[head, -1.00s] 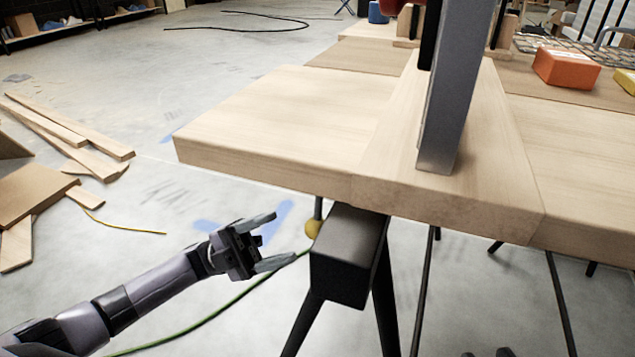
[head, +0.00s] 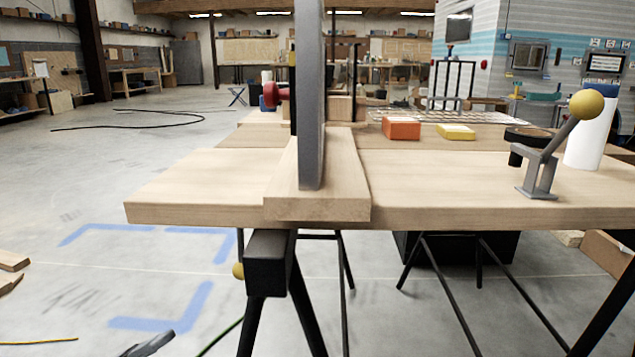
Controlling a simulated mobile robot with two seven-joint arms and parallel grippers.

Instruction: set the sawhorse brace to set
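The black sawhorse (head: 266,262) stands under the front edge of the wooden worktop, its legs splayed to the floor. The rest of that gripper is out of frame. My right gripper is not in view.
On the worktop (head: 190,190) stand a tall grey upright (head: 310,110), an orange block (head: 401,128), a yellow block (head: 455,132), a yellow-knobbed metal lever (head: 540,170) and a white cylinder (head: 590,130). Blue tape (head: 165,308) marks open floor left of the sawhorse.

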